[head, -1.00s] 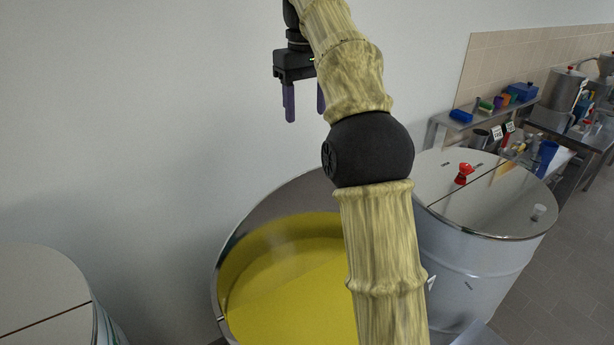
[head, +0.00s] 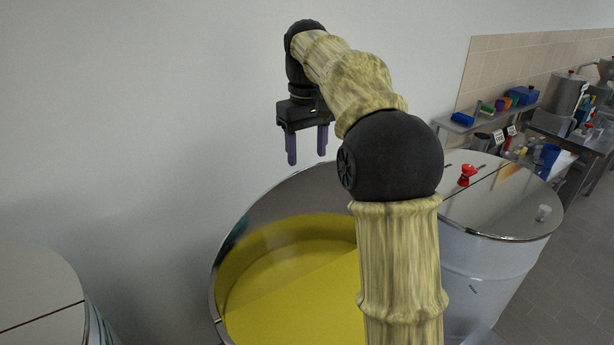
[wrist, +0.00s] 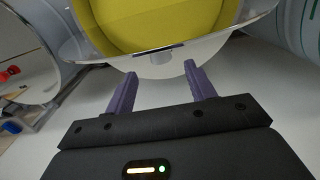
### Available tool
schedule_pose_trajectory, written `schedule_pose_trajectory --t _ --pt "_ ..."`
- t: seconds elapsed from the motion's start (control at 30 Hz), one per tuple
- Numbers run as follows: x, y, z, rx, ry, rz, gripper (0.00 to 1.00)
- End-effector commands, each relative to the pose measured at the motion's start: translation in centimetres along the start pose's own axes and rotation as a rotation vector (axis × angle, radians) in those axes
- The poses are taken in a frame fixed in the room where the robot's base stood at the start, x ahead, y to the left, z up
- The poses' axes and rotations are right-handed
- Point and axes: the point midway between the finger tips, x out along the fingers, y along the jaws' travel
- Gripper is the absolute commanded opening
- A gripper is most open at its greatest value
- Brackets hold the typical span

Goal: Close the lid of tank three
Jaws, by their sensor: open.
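A large round metal tank (head: 232,232) stands open in the middle of the head view, with yellow contents; its rim also shows in the wrist view (wrist: 88,48). No tank number is readable. In the wrist view a pale rounded panel (wrist: 205,50) lies just outside the rim, with a short grey stub (wrist: 161,57) on it. It may be the open lid; the head view does not show it. My gripper (head: 307,158) is open and empty, fingers down, above the tank's far rim by the wall. The stub appears between the fingertips (wrist: 160,69).
Another lidded tank (head: 38,285) is at left. The wall (head: 150,130) is close behind. A bench (head: 575,140) with equipment is far right.

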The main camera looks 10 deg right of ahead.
Motion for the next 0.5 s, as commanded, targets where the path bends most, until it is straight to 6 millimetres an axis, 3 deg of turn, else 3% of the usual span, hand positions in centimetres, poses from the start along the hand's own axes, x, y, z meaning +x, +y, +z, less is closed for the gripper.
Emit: schedule_pose_trajectory --t 0.5 --pt "6.2 -0.1 0.1 0.0 -0.002 -0.001 0.55"
